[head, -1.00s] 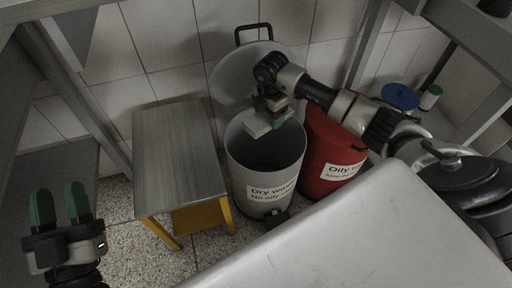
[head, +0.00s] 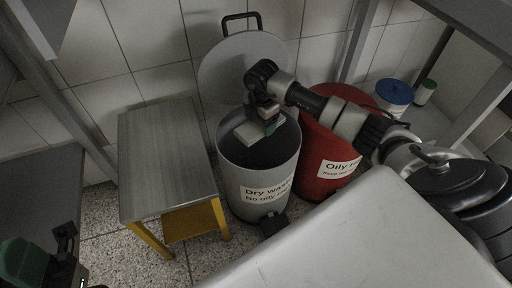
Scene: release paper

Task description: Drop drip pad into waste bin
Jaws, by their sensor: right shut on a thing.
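My right gripper (head: 268,126) is shut on a pale, flat drip pad (head: 247,133) and holds it over the mouth of the grey waste bin (head: 256,180). The pad is at about rim height; I cannot tell whether it is just above or just inside the rim. The bin's label begins "Dry wa..." and "No oily...". Its round lid (head: 225,68) stands open behind it, and a black pedal is at its foot.
A red bin (head: 322,165) labelled "Oily..." stands right beside the grey bin. A metal-topped stool (head: 166,158) with yellow legs stands at left. A pale metal surface (head: 350,240) fills the lower right. A blue-lidded container (head: 393,95) is at the back right.

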